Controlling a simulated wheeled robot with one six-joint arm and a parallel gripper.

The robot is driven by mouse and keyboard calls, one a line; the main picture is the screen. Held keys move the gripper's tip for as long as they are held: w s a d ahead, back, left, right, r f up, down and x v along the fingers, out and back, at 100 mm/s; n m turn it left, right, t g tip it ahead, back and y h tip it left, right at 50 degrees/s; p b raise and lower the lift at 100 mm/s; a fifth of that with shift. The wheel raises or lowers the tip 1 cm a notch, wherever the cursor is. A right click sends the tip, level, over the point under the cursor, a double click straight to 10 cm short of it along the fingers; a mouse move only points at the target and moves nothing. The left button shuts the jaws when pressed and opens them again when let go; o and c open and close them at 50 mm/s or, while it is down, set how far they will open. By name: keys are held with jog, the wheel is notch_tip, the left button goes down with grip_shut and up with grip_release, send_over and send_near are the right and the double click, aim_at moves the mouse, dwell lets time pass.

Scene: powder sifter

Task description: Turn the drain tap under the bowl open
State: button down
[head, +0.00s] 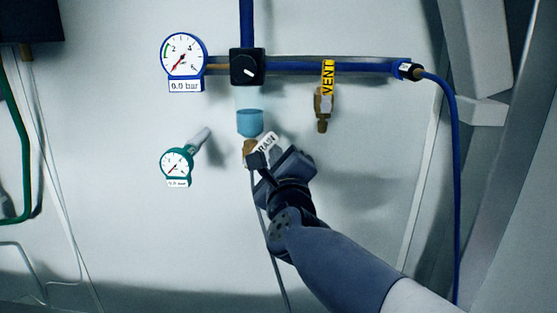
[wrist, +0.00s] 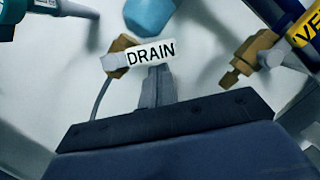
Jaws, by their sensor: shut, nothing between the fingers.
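The blue bowl (head: 250,122) hangs under the black knob unit; its lower part shows in the wrist view (wrist: 149,15). Below it is the brass drain tap (head: 248,148), also in the wrist view (wrist: 120,46). Its white handle marked DRAIN (wrist: 150,52) points right from the brass body, slightly tilted up. In the head view the handle (head: 266,141) is partly hidden by my gripper. My gripper (wrist: 158,74) is shut and empty, its fingertips right at the handle's lower edge. I cannot tell whether they touch it.
A brass vent valve with a yellow VENT tag (head: 328,78) hangs to the right. A blue-rimmed gauge (head: 184,55) is upper left, and a teal gauge (head: 176,163) sticks out lower left. A thin grey tube (head: 266,225) runs down from the drain, close to my arm.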

aim_at(268, 140)
jog(key=r+n+p, duration=0.1)
jog(key=n+p, duration=0.1)
jog(key=a+r+n+g+y+p, duration=0.1)
jog(key=n+p, duration=0.2)
jog(key=shift+a+r, duration=0.2)
jog(key=shift+r, duration=0.2)
jog(key=shift+a+r+n+g+p, duration=0.2)
jog(key=shift+a+n+g+p, duration=0.2)
jog(key=shift+n+p, duration=0.55)
jog(key=shift+a, duration=0.2)
jog(key=shift+a+p, duration=0.15)
jog(key=shift+p, duration=0.3)
jog(key=shift+w, duration=0.1)
